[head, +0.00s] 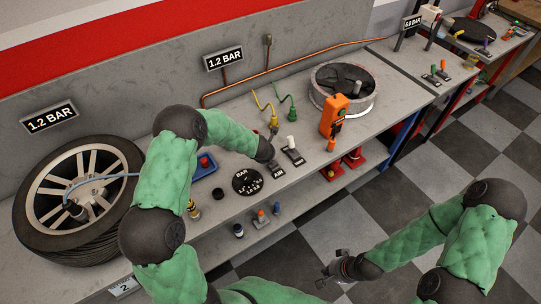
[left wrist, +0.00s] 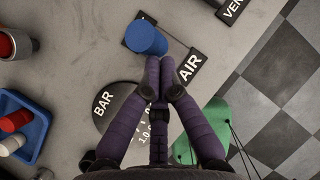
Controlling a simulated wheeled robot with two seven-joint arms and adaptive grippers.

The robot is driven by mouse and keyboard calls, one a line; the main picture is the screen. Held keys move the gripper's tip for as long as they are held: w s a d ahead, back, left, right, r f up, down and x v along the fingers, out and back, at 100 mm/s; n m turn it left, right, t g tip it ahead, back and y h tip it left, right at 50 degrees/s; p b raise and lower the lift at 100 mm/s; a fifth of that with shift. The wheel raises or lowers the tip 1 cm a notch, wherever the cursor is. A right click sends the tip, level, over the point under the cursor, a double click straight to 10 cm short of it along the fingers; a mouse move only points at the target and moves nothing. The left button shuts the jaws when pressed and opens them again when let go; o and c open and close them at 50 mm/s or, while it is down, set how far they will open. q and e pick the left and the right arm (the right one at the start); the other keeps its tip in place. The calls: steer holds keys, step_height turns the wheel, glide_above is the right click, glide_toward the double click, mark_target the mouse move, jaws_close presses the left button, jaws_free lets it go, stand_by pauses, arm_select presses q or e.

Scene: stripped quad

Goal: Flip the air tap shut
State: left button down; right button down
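The AIR tap has a blue cylindrical handle (left wrist: 147,38) on a dark plate with the AIR label (left wrist: 190,67) beside it. In the head view the AIR label (head: 278,173) shows on the bench, and my left forearm and hand hide most of the handle. My left gripper (left wrist: 160,78) has its purple fingers drawn together with nothing visible between them. Its fingertips are close to the handle's near end; I cannot tell if they touch. My right gripper (head: 335,269) is open and empty, over the floor in front of the bench.
A BAR dial (head: 247,182) lies next to the AIR tap, and the VENT tap (head: 292,152) with a white handle stands to its right. An orange device (head: 334,116) and a round drum (head: 343,90) stand further right. A tyre (head: 78,195) lies at left.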

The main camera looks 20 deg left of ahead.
arm_select(q)
steer(key=shift+r+p, duration=0.7)
steer(key=shift+r, duration=0.05)
arm_select(e)
steer(key=shift+r, duration=0.65)
arm_select(q)
steer(key=shift+s, duration=0.15)
arm_select(e)
steer(key=shift+s+d, duration=0.1)
